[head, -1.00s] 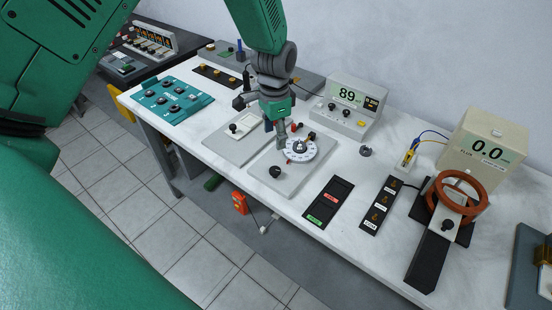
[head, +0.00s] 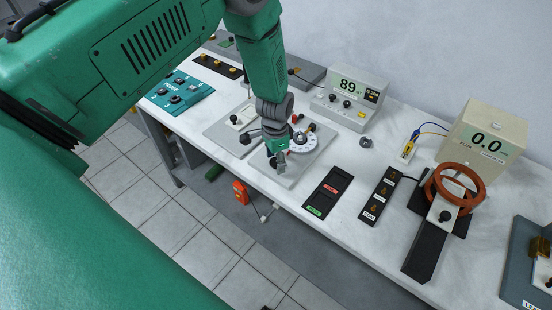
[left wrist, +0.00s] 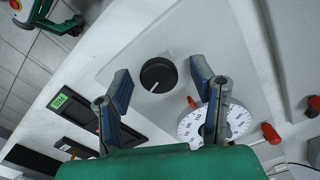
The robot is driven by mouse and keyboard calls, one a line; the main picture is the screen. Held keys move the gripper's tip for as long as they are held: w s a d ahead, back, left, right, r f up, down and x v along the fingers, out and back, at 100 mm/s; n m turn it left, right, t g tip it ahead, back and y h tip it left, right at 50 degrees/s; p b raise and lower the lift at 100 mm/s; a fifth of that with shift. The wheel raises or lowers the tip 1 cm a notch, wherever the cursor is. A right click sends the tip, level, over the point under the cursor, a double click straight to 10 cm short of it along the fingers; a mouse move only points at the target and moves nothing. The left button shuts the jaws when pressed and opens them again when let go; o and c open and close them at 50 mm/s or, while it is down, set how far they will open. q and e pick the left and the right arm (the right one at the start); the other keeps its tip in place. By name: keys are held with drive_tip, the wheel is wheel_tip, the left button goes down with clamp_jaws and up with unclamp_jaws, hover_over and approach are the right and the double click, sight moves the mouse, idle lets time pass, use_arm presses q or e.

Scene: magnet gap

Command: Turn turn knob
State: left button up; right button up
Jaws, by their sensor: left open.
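The black turn knob (left wrist: 158,75) with a white pointer line sits on a light grey panel (left wrist: 205,25). In the left wrist view it lies between my two finger tips, with clear space on both sides. My left gripper (left wrist: 161,82) is open and empty. In the head view my left gripper (head: 278,162) is over the front part of the grey panel and hides the knob. A white numbered dial (head: 304,143) is just behind the gripper, and it also shows in the left wrist view (left wrist: 238,122) beside the right finger.
Red and black terminals stand around the dial. A black panel with red and green labels (head: 328,193) lies to the right. A meter reading 89 (head: 351,98) is behind. A red ring coil (head: 455,190) and a 0.0 meter (head: 482,140) stand farther right.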

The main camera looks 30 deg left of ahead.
use_arm(q)
drive_tip(key=c, duration=1.2)
drive_tip(key=shift+o, duration=0.2)
drive_tip(key=shift+n, duration=0.3)
drive_tip(key=n+b, duration=0.1)
drive_tip(key=n, duration=0.2)
drive_tip(key=shift+w, duration=0.1)
drive_tip(key=shift+r+n+b, duration=0.1)
drive_tip(key=shift+n+b, duration=0.3)
drive_tip(key=shift+n, duration=2.1)
drive_tip(key=o, duration=1.2)
drive_tip(key=shift+c, duration=0.2)
